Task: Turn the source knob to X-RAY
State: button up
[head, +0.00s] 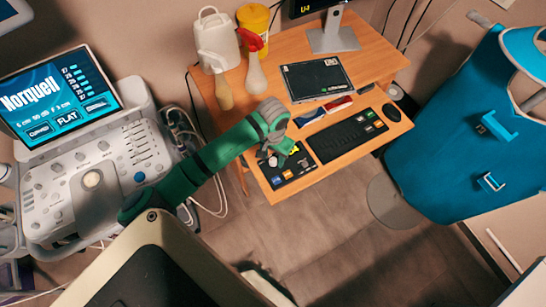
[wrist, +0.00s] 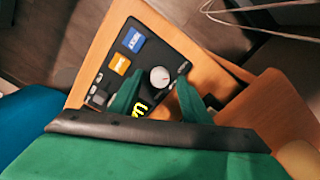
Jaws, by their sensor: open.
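The source knob (wrist: 160,77) is a small round pale dial on a black control panel (wrist: 150,45). In the wrist view it lies between and just beyond the tips of my gripper (wrist: 153,88), whose two green fingers are open and spread to either side. I cannot tell whether a finger touches it. An orange button and a blue button sit on the panel beside the knob. The labels around the knob are too small to read.
The wooden desk (head: 290,50) also holds a black keyboard panel (head: 347,135), a tablet (head: 317,79), a mouse (head: 391,112), bottles and a monitor stand. An ultrasound console (head: 90,170) stands left. A blue apron (head: 470,140) hangs right, with a stool below it.

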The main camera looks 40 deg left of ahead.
aim_at(273, 160)
notch_tip(273, 160, up, 10)
dwell(0.4)
jog(key=shift+a, duration=0.1)
dwell(0.4)
jog(key=s+a+f+t+y, duration=0.1)
jog(key=s+a+f+t, duration=0.3)
jog(key=s+f, duration=0.45)
jog(key=s+d+f+m+t, duration=0.2)
jog(key=s+d+f+t, duration=0.2)
jog(key=s+d, duration=0.75)
jog(key=s+d+r+t, duration=0.1)
jog(key=d+r+t, duration=0.2)
jog(key=d+r, duration=0.4)
jog(key=s+d+r+t+h, duration=0.1)
jog(key=d+r+t, duration=0.3)
jog(key=d, duration=0.9)
notch_tip(273, 160, up, 3)
jog(key=shift+s+d+r+n, duration=0.1)
jog(key=shift+s+d+n, duration=0.05)
jog(key=shift+d+n, duration=0.25)
